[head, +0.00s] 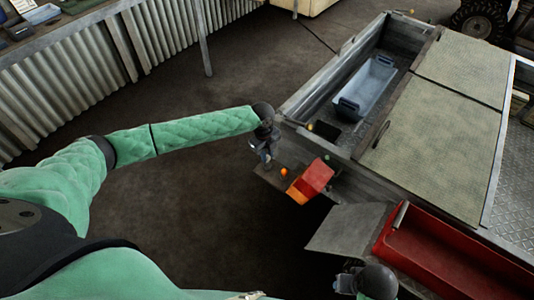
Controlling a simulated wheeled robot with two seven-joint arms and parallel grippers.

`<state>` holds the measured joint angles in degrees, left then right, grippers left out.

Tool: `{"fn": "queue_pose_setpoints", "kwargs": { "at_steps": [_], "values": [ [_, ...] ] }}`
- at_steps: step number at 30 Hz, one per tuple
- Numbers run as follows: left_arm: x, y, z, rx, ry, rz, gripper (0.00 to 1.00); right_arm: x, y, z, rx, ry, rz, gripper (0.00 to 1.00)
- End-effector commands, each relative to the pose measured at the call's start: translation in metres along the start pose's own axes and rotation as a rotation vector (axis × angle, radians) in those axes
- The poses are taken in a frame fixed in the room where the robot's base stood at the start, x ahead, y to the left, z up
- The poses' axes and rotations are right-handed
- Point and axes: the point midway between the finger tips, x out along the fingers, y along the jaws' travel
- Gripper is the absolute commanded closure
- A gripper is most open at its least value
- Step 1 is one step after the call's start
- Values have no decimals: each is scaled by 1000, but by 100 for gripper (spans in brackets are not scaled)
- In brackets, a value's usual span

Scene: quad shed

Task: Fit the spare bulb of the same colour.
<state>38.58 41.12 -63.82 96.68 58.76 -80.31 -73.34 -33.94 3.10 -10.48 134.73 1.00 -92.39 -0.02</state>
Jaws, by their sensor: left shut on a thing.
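My left gripper (267,158) points down beside the vehicle's rear corner. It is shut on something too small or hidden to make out. A round orange bulb (284,172) shows just right of its fingertips; I cannot tell whether they touch. A lamp unit with a red part (318,174) and an orange part (299,191) is right of the bulb.
A blue-grey tray (368,84) lies in the open bay (338,72). A checkered lid (436,125) covers the bed to its right. A red open box (440,250) and a grey flap (345,229) are at front right. The floor (180,215) left of the vehicle is clear.

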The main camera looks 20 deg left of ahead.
Motion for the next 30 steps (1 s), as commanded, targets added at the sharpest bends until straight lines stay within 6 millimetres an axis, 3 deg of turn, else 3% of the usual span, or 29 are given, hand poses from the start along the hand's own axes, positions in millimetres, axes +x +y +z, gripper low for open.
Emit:
{"fn": "queue_pose_setpoints", "kwargs": {
  "at_steps": [30],
  "values": [
    [0, 0, 0, 0, 0, 0, 91, -4, -1, 0, 2, -3, -1, 53]
  ]
}}
